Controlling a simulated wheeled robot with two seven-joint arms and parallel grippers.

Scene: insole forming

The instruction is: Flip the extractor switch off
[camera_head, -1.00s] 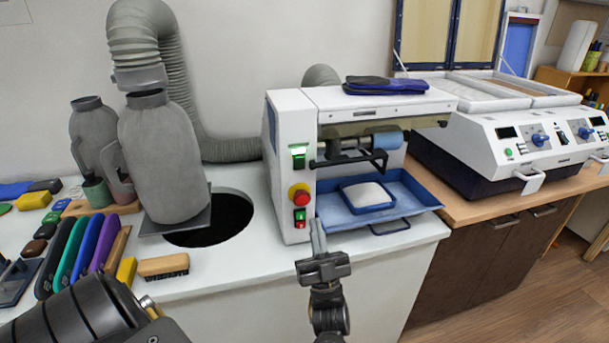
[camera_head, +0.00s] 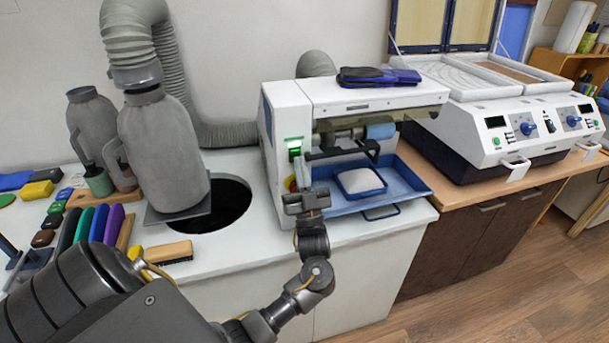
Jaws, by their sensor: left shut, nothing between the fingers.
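A white machine (camera_head: 280,120) stands on the white counter. A switch (camera_head: 294,148) with a lit green part is on the upper part of its narrow front panel; I cannot read a label on it. The lower part of the panel is hidden behind the gripper. My right gripper is not in view.
A blue tray (camera_head: 415,183) with a white pad in a smaller blue tray juts from the machine. A grey bottle-shaped canister (camera_head: 165,150) under a hose stands left, near a round hole (camera_head: 232,205). Brushes and coloured blocks lie far left. Another white machine (camera_head: 470,120) stands right.

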